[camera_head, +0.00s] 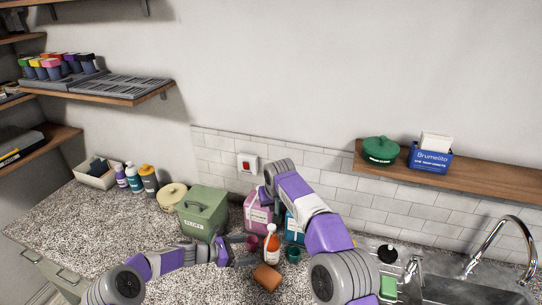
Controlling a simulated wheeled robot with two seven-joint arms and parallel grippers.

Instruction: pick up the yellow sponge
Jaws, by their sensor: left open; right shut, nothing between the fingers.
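No plainly yellow sponge shows. An orange-brown block (267,277), possibly the sponge, lies on the speckled counter at the front middle. A green block (388,286), sponge-like too, lies at the sink's left edge. My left gripper (246,250) is open and empty, low over the counter, just behind and left of the orange-brown block and apart from it. My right gripper (264,194) is higher, by the pink container, shut and empty. It is small and partly hidden by its own arm.
A pink container (259,218) and a green box (203,212) stand behind. The sink (460,291) and faucet (486,242) are at right.

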